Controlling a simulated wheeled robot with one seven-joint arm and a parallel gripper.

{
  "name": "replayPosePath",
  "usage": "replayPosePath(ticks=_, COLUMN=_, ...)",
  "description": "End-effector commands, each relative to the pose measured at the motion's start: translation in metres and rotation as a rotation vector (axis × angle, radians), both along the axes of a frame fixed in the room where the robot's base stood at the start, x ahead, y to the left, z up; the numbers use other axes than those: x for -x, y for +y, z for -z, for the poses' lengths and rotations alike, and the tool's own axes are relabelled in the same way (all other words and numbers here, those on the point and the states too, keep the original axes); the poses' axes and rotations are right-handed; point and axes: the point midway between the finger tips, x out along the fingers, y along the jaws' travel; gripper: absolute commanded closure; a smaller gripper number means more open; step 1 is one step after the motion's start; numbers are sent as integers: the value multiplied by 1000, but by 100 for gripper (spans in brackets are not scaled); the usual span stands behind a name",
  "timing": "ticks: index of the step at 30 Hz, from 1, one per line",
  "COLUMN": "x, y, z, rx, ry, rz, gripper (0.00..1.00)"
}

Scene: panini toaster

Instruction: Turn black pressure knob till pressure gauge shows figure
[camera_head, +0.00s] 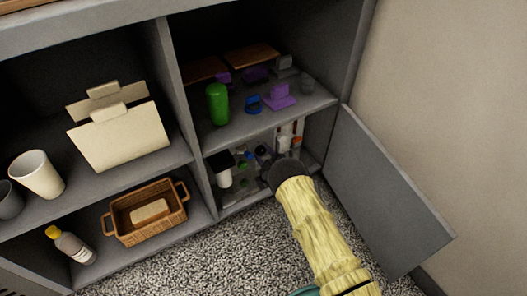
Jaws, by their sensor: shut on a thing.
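My gripper (264,157) is at the end of my yellow-sleeved arm, inside the lower right compartment of the grey cabinet. It is shut on a small dark part that looks like the black pressure knob. The gripper's dark body hides most of this part.
The open cabinet door (385,190) stands to the right of my arm. The shelf above (235,135) holds a green cylinder (217,104) and purple items (280,96). A divider (190,120) closes the left side. A basket (147,214) lies beyond it. The carpet in front is clear.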

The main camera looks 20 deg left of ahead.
Motion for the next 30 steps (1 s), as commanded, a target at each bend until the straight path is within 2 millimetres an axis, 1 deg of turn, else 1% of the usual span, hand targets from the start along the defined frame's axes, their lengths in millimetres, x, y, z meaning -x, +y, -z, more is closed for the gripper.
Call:
replayPosePath(ticks=3, x=1, y=0, z=-1, rx=-50, ry=60, rz=-1, gripper=82)
replayPosePath(ticks=9, x=2, y=0, z=0, rx=-109, ry=128, rz=-4, gripper=82)
replayPosePath(ticks=24, x=1, y=-1, z=1, rx=-129, ry=154, rz=-2, gripper=82)
replayPosePath(ticks=25, x=1, y=-1, z=1, rx=-129, ry=154, rz=-2, gripper=57)
replayPosePath(ticks=28, x=1, y=-1, z=1, rx=-129, ry=153, rz=-1, gripper=37)
replayPosePath(ticks=30, x=1, y=-1, z=1, rx=-129, ry=153, rz=-1, gripper=37)
